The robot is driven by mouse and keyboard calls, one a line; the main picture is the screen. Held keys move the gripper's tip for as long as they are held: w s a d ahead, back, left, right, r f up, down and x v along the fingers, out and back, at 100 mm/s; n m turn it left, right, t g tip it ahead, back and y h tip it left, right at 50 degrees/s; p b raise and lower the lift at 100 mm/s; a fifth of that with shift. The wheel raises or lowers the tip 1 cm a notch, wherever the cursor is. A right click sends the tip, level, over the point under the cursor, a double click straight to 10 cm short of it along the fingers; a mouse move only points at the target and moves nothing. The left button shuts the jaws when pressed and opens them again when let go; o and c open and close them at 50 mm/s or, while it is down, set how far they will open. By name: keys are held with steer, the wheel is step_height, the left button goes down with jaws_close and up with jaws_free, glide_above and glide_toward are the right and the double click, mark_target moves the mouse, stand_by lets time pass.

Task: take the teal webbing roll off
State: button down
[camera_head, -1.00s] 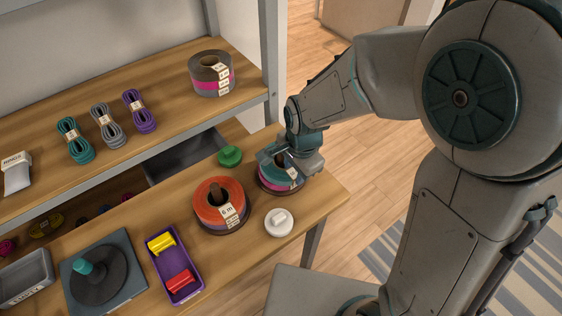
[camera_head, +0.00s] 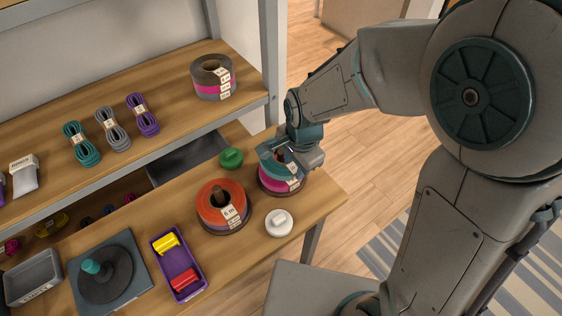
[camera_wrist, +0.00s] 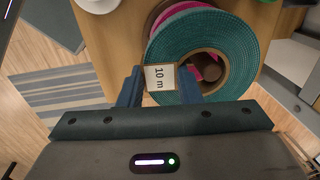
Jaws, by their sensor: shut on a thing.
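The teal webbing roll (camera_head: 270,164) is a flat ring with a "10 m" label, and it shows large in the wrist view (camera_wrist: 240,72). My gripper (camera_wrist: 162,88) is shut on the labelled side of its wall; in the head view my gripper (camera_head: 290,158) covers part of the roll. The teal roll is over a pink roll (camera_head: 284,184) at the table's right end. A brown spindle (camera_wrist: 209,62) shows inside the teal ring, with pink beside it. I cannot tell whether the two rolls still touch.
An orange roll (camera_head: 215,201) stands on a spindle close on the left. A green knob (camera_head: 231,157) and a white knob (camera_head: 279,222) lie nearby on the table. A purple tray (camera_head: 185,283) is farther left. A shelf post (camera_head: 269,60) rises behind.

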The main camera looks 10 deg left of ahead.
steer(key=shift+r+p, duration=1.95)
steer(key=shift+r, duration=0.75)
